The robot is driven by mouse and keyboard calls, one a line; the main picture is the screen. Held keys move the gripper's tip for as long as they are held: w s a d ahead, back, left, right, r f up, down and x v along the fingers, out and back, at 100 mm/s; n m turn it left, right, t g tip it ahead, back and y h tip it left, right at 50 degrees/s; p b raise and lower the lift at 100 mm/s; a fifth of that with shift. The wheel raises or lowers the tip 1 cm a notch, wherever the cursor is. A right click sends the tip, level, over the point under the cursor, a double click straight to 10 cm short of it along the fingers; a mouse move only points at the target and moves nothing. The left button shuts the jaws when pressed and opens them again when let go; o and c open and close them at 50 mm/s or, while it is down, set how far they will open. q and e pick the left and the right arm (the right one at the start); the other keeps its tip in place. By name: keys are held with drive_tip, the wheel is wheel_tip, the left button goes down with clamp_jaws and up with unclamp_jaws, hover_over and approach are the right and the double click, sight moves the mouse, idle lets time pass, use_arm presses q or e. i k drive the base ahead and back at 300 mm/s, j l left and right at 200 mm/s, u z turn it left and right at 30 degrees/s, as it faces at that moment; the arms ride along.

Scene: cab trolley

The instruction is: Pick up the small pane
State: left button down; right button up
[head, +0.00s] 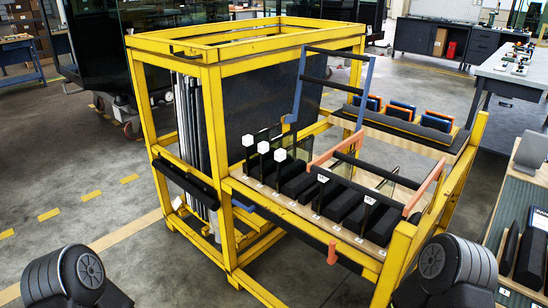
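A yellow trolley (190,75) stands in the middle of the head view. Its front shelf holds a row of black slotted blocks (343,205) with small numbered labels. Thin upright panes (268,165) stand among the blocks at the left part of the shelf, with white cubes (280,155) at their top corners. I cannot tell for certain which is the small pane. Frame bars hide parts of the row. Neither of my grippers is in view; only my black arm links show at the lower left and lower right corners.
A blue-grey upright frame (300,85) and an orange-ended bar frame (408,212) rise over the shelf. Tall sheets (190,125) stand in the trolley's left side. Blue and orange pieces (402,108) lie on the far shelf. A bench (515,190) stands at right.

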sight(292, 161)
drive_tip(key=i+j+u, duration=0.3)
drive_tip(key=i, duration=0.35)
drive_tip(key=i+u, duration=0.3)
drive_tip(key=i, duration=0.4)
